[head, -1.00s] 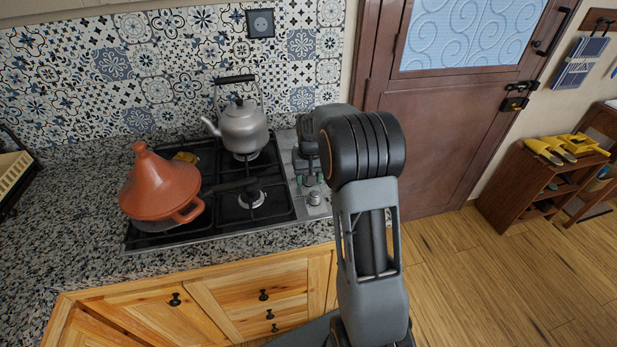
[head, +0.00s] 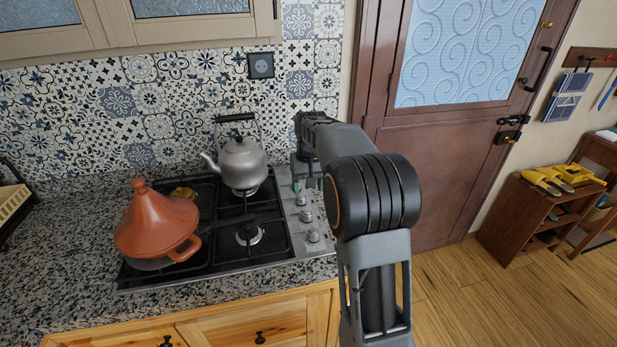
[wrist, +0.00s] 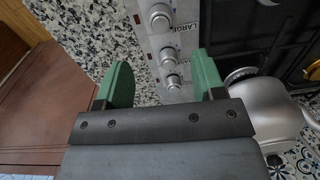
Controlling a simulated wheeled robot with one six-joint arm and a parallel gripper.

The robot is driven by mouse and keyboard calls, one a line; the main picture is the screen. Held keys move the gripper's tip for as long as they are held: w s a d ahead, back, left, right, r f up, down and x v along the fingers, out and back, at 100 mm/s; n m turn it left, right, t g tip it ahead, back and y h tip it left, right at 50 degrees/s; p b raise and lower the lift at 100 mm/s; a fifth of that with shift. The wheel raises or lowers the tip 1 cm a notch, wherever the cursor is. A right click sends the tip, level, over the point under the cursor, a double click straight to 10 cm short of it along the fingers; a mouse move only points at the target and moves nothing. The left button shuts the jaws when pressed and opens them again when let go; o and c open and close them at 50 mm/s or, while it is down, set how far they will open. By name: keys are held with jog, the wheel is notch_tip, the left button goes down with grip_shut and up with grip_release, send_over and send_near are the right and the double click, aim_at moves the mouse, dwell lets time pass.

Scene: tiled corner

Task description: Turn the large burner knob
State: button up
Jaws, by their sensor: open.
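The hob's steel control strip (head: 297,215) has a column of silver knobs. In the wrist view a near knob (wrist: 173,80) lies between my gripper's fingers. A second knob (wrist: 169,53) and a third knob (wrist: 160,16) lie farther up. The label "LARGE" is printed between the second and third knobs; I cannot tell which of them it names. My gripper (wrist: 162,72) is open, with green fingers spread over the strip and nothing held. In the head view my gripper (head: 309,184) is above the strip's back end, partly hidden by my arm.
A silver kettle (head: 241,163) stands on the back burner, close left of my gripper. A terracotta tagine (head: 157,222) stands on the left burners. The front right burner (head: 249,234) holds no pot. The tiled wall (head: 200,110) rises behind.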

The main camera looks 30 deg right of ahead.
aim_at(307, 211)
jog(key=shift+r, duration=1.55)
jog(key=shift+c, duration=0.3)
jog(key=shift+f, duration=0.1)
jog(key=shift+c, duration=0.8)
jog(key=shift+w+f+n+p, duration=0.1)
jog(key=shift+f+n+p, duration=0.2)
jog(key=shift+n+p, duration=0.4)
jog(key=shift+c, duration=0.7)
jog(key=f+n+p, duration=0.1)
jog(key=f+n, duration=0.1)
jog(key=f+n+p, duration=0.2)
jog(key=f, duration=0.1)
jog(key=shift+a+n, duration=0.2)
jog(key=shift+n, duration=0.1)
jog(key=c, duration=0.8)
jog(key=shift+f+b, duration=0.8)
jog(key=shift+f, duration=0.8)
grip_shut()
